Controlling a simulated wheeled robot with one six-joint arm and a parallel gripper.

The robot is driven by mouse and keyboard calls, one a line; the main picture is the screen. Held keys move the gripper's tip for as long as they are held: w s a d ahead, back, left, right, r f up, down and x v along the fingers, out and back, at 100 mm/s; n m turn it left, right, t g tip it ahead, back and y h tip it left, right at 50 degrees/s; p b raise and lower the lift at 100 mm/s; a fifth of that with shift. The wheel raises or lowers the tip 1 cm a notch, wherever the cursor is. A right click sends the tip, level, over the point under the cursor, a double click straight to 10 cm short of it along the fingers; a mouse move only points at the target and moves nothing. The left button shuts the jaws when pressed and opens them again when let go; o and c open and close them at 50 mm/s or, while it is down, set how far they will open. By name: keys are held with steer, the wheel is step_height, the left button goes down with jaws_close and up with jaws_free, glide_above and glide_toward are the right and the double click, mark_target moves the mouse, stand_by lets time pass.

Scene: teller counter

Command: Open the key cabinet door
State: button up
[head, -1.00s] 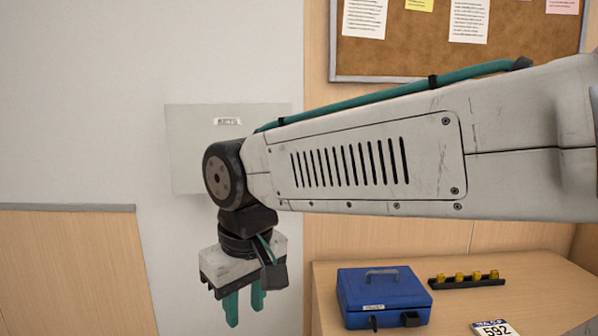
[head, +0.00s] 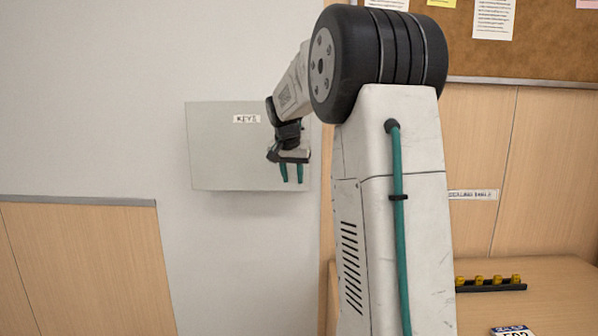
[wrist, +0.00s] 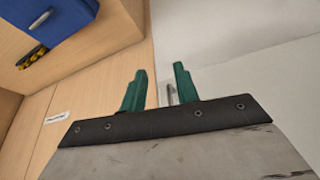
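The key cabinet (head: 222,155) is a flat pale grey box on the wall, with a "KEYS" label (head: 247,119) near its top. Its door looks closed. My gripper (head: 292,180) is in front of the cabinet's right side, fingers pointing down in the head view. In the wrist view my gripper (wrist: 160,70) has its two green fingers apart. A thin metal handle (wrist: 169,94) shows between them, close to the right finger; I cannot tell whether they touch. In the head view my arm and gripper hide the handle and part of the cabinet's right edge.
A wooden counter (head: 560,280) at the right holds a black rack with yellow pieces (head: 490,282) and a number card (head: 512,331). A blue box (wrist: 62,20) shows in the wrist view. A cork board (head: 540,50) hangs above. The wall left of the cabinet is clear.

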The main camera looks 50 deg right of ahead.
steer(key=w+d, duration=0.1)
steer(key=d, duration=0.1)
steer(key=w+d, duration=0.2)
steer(key=d, duration=0.1)
steer(key=w+d, duration=0.2)
steer(key=d, duration=0.1)
steer(key=shift+d+f, duration=0.1)
steer(key=shift+d, duration=0.15)
steer(key=shift+d+f, duration=0.3)
steer(key=shift+f, duration=0.2)
steer(key=shift+a, duration=0.1)
jaws_close()
